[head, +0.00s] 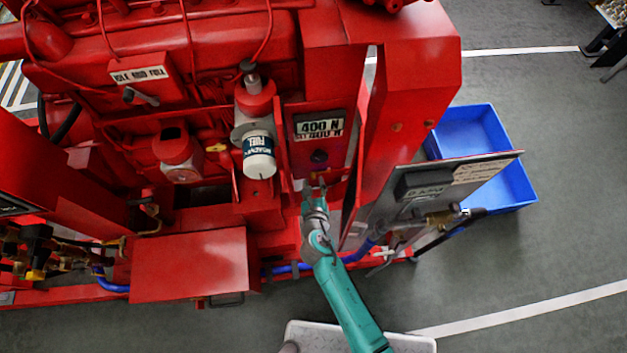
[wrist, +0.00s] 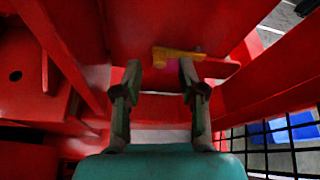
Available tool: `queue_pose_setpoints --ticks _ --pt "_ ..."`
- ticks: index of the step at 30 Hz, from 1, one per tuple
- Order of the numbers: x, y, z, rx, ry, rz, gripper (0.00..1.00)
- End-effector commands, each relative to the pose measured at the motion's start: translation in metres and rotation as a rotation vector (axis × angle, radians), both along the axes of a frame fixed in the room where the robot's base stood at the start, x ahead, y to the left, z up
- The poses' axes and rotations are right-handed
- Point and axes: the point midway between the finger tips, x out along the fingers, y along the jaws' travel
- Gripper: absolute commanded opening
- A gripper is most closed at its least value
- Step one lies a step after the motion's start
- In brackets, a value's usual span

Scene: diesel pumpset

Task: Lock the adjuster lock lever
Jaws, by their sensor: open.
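A small yellow-orange lever (wrist: 178,56), which looks like the adjuster lock lever, sits on a red panel just beyond my fingertips in the wrist view. Its left end is a thicker block, and a thin arm points right. My gripper (wrist: 158,76) is open, with one finger on each side below the lever. Nothing is between the fingers. In the head view my gripper (head: 314,187) reaches into the red pumpset below the 400 N panel (head: 320,128). The lever is too small to make out clearly there.
Red walls flank my gripper on both sides. A white and dark filter (head: 259,158) stands to the left. A grey panel (head: 400,200) stands to the right of my arm, with a blue crate (head: 515,185) behind it. A black mesh (wrist: 270,148) shows lower right in the wrist view.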

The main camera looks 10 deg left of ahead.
Motion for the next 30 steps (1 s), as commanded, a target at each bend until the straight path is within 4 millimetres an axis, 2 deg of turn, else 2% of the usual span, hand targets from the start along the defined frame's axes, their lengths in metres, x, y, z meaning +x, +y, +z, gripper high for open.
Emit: queue_pose_setpoints --ticks 9,15,21,30 --pt "-0.059 -0.01 0.023 -0.001 0.001 0.003 0.41" --pt "-0.082 -0.014 0.033 0.001 0.001 0.002 0.41" --pt "-0.09 -0.016 0.037 0.0 0.0 0.001 0.41" --pt "-0.09 -0.016 0.037 0.0 0.0 0.001 0.41"
